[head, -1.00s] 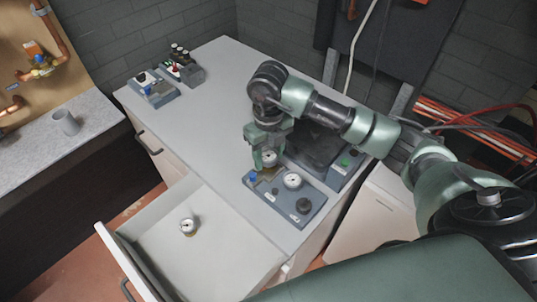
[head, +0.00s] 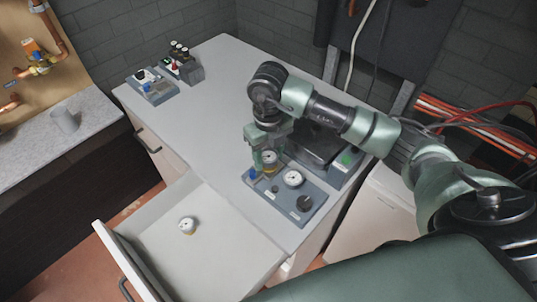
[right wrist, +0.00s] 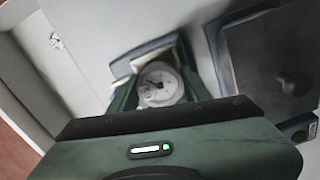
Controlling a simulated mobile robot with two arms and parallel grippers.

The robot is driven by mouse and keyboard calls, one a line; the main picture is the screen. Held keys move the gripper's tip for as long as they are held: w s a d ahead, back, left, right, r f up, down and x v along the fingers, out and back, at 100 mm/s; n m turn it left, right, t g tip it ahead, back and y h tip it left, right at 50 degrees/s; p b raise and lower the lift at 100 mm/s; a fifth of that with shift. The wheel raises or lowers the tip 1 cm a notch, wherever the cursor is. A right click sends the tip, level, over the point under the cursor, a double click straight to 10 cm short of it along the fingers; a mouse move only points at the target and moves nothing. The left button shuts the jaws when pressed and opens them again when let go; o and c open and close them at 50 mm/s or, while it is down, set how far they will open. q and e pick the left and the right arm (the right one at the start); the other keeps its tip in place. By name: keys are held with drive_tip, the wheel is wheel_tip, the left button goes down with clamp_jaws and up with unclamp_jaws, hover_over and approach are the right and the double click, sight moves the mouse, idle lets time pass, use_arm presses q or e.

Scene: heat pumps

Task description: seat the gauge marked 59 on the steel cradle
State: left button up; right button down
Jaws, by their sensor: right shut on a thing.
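My right gripper (head: 263,162) is shut on a round white-faced gauge (head: 269,157) at the left part of a blue-grey panel (head: 262,204). The gauge also shows between the fingers in the right wrist view (right wrist: 160,85), its face towards that camera. The steel cradle is not clearly visible; the gauge and fingers cover the spot below, so contact there cannot be told. A second gauge (head: 293,179) stands on the panel, just right of the held one. A third gauge (head: 187,225) lies in the open drawer. My left gripper is out of view.
The panel also carries a blue knob (head: 252,173) and a black knob (head: 304,203). A dark device with a green button (head: 346,158) stands behind it. Small control boxes (head: 153,87) stand at the far left. The middle of the countertop (head: 205,125) is clear.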

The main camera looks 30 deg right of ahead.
sight(269, 155)
drive_tip(key=shift+f, duration=0.1)
drive_tip(key=c, duration=0.6)
unclamp_jaws()
wheel_tip(269, 155, up, 8)
drive_tip(key=shift+f+b, duration=0.1)
drive_tip(key=shift+b, duration=0.75)
